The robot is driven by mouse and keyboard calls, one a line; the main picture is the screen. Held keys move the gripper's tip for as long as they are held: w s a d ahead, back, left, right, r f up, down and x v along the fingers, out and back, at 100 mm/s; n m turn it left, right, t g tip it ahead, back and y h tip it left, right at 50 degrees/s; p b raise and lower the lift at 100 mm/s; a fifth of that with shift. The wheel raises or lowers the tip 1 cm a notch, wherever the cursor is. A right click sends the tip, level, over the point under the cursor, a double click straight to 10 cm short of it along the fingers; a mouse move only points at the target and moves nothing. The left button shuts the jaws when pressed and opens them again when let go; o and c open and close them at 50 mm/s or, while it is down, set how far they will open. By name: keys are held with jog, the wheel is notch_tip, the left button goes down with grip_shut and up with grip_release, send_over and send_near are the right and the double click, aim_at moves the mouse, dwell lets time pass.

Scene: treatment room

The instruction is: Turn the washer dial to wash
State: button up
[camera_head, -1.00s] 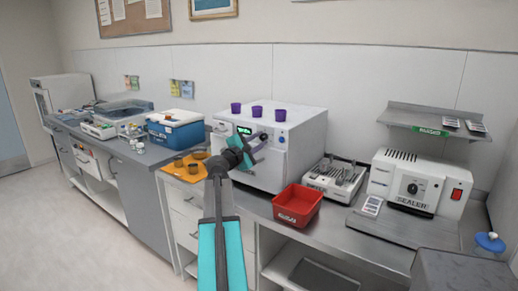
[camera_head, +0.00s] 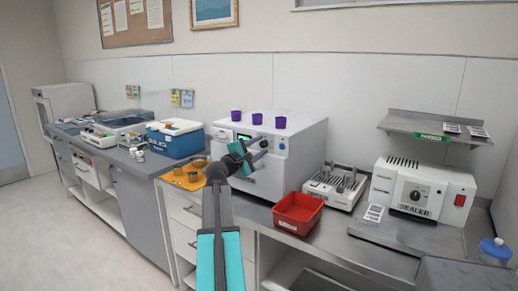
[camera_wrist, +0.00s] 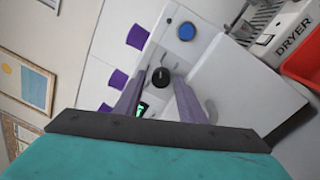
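The washer appears to be the white boxy machine (camera_head: 290,165) on the counter, with a small green display on its front. Its black round dial (camera_wrist: 160,76) shows in the wrist view, on the front panel between a blue button (camera_wrist: 186,31) and the green display (camera_wrist: 142,108). My gripper (camera_head: 262,150) is in front of the machine and hides part of its panel in the head view. In the wrist view its two grey-purple fingers (camera_wrist: 156,92) are apart, with the dial seen just beyond the gap. I cannot tell whether they touch it. The dial's pointer setting is not readable.
Purple cups (camera_head: 257,119) stand on the machine. A red bin (camera_head: 298,212) and a white rack unit labelled DRYER (camera_wrist: 292,32) are to its right, then a sealer (camera_head: 420,190). An orange mat with cups (camera_head: 188,180) and a blue cooler (camera_head: 175,140) are to its left.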

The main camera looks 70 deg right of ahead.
jog(key=shift+s+n+p, duration=0.2)
jog(key=shift+n+p, duration=1)
jog(key=shift+p, duration=1.1)
jog(key=n+p, duration=0.3)
jog(key=p, duration=0.3)
jog(key=n+p, duration=0.3)
jog(key=p, duration=0.3)
jog(key=shift+r+n+t+y, duration=0.1)
jog(key=shift+n+t+y, duration=0.2)
jog(key=shift+n+t, duration=0.1)
jog(key=n+p, duration=0.3)
jog(key=p, duration=0.3)
jog(key=shift+p, duration=0.35)
